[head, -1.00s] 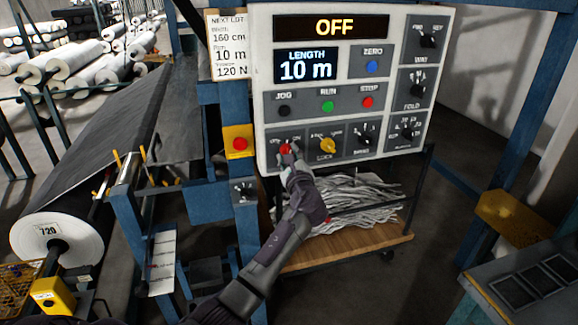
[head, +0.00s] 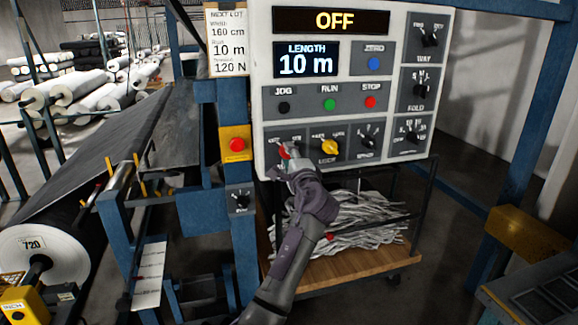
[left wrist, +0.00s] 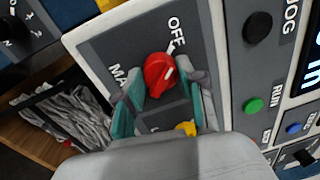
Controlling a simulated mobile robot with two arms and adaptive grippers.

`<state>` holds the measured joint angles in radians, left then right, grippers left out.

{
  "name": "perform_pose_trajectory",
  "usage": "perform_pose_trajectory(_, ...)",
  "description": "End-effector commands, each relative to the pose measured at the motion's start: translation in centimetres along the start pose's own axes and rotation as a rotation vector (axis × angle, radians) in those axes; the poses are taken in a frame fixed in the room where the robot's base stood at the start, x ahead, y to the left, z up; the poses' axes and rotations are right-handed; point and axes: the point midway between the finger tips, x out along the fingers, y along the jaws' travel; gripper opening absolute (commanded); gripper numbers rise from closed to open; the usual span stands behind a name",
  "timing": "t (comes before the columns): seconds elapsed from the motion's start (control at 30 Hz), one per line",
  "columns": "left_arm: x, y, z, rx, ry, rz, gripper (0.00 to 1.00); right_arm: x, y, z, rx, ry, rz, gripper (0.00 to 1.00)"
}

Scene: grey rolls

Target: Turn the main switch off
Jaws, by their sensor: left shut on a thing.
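The main switch is a red rotary knob (left wrist: 160,74) on a dark plate at the lower left of the control panel (head: 262,100). In the left wrist view its white pointer line is toward the OFF label. My left gripper (left wrist: 168,98) is shut on the red knob, one teal-padded finger on each side. In the head view the gripper (head: 288,155) covers most of the knob (head: 284,151). The panel's top display (head: 331,21) reads OFF. My right gripper is not in view.
A yellow knob (head: 329,147) sits just right of the main switch. JOG, RUN and STOP buttons (head: 371,102) are above. A red button on a yellow box (head: 236,144) is to the left. A cart with grey strips (head: 350,222) stands below the panel.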

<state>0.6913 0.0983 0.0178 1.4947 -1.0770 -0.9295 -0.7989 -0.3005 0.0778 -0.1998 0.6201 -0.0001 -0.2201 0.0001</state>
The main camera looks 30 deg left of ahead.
Motion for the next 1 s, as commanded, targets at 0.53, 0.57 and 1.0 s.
perform_pose_trajectory(0.53,-0.03,0.25,-0.07,-0.092,-0.008,0.006,0.04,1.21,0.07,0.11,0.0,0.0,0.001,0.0)
perform_pose_trajectory(0.57,-0.03,0.25,-0.06,-0.092,-0.008,0.006,0.04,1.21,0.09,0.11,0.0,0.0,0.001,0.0)
perform_pose_trajectory(1.0,-0.01,0.17,-0.05,-0.09,-0.007,0.004,0.64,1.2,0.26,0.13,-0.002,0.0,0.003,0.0)
